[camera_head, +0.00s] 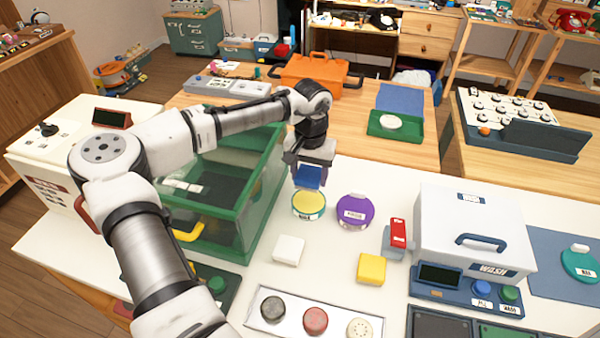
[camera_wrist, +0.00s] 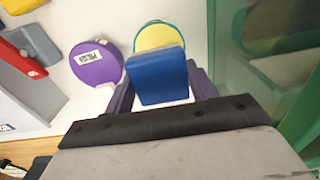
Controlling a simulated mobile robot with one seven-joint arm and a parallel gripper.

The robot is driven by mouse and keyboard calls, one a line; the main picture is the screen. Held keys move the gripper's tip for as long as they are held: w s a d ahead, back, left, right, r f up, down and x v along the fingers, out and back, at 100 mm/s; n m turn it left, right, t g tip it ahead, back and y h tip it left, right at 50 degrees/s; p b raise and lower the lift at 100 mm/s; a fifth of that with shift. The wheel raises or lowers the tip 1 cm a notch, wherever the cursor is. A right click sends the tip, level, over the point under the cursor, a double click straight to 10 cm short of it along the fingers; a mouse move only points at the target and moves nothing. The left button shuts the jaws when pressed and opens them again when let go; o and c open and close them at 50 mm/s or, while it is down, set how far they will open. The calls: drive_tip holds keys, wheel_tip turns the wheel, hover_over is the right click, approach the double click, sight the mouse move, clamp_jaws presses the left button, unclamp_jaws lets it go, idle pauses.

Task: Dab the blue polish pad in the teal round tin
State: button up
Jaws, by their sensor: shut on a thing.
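The blue polish pad (camera_head: 309,176) is held in my gripper (camera_head: 307,168), which is shut on it. In the wrist view the blue pad (camera_wrist: 157,76) sits between the fingers of my gripper (camera_wrist: 160,92). The teal round tin (camera_head: 309,205) stands on the white table with its yellow contents facing up. The pad is over the back part of the tin in the head view. In the wrist view the pad covers part of the tin (camera_wrist: 158,36). I cannot tell whether the pad touches the yellow surface.
A purple round tin (camera_head: 355,211) stands close to the right of the teal tin. A green-walled bin (camera_head: 240,205) is close on the left. A white block (camera_head: 289,250), a yellow block (camera_head: 371,268) and a red-topped item (camera_head: 397,234) lie nearby. A white wash box (camera_head: 470,225) stands right.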

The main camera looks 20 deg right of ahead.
sight(309, 201)
drive_tip(key=shift+f+b, duration=2.45)
drive_tip(key=shift+f, duration=0.45)
drive_tip(key=shift+s+f, duration=0.1)
drive_tip(key=shift+f, duration=0.55)
idle(0.4)
wheel_tip(309, 201, up, 7)
drive_tip(key=p, duration=0.6)
drive_tip(key=shift+r+p, duration=0.1)
drive_tip(key=shift+p, duration=0.25)
idle(0.5)
